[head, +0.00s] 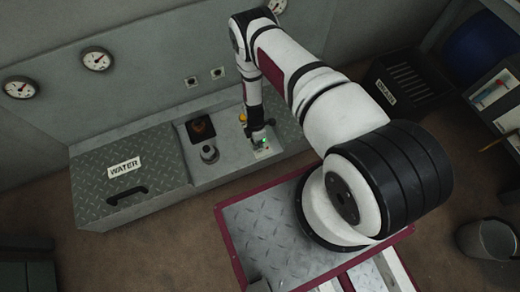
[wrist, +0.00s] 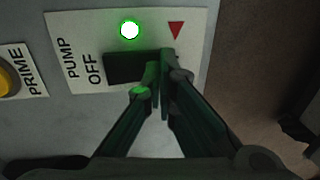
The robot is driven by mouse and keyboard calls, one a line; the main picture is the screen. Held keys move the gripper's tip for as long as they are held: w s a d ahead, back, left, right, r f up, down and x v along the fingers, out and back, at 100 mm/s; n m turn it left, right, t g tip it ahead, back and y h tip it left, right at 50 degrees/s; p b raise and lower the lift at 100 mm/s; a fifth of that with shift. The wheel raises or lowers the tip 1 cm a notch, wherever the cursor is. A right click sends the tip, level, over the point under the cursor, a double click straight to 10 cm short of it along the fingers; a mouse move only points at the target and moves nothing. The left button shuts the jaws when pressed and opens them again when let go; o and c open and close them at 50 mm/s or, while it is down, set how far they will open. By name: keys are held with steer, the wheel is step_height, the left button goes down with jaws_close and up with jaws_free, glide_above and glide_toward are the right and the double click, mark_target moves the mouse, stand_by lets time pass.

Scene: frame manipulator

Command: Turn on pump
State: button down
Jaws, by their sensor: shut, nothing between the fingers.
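The pump panel (wrist: 88,30) is a pale plate marked PUMP and OFF, seen rotated in the wrist view. It carries a lit green lamp (wrist: 130,29), a red triangle (wrist: 176,30) and a dark rectangular switch or slot (wrist: 125,67). My gripper (wrist: 165,58) is shut and empty, its fingertips over the right end of the dark rectangle. They hide that end, and I cannot tell whether they touch it. In the head view, my gripper (head: 261,128) points down at the small pale panel (head: 262,153), where a green glow shows.
A yellow button (wrist: 7,78) beside a PRIME label (wrist: 32,72) is left of the panel. In the head view, a round dark knob (head: 209,154), a black square fixture (head: 201,129) and a WATER box (head: 125,170) stand left. Gauges (head: 97,59) hang on the wall.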

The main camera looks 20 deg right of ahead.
steer(key=shift+w, duration=0.1)
steer(key=shift+w, duration=0.1)
steer(key=shift+w+r, duration=0.35)
steer(key=shift+w, duration=0.2)
stand_by(0.3)
step_height(320, 180, up, 14)
steer(key=s+p, duration=0.2)
steer(key=p, duration=0.3)
steer(key=shift+f, duration=0.1)
stand_by(0.3)
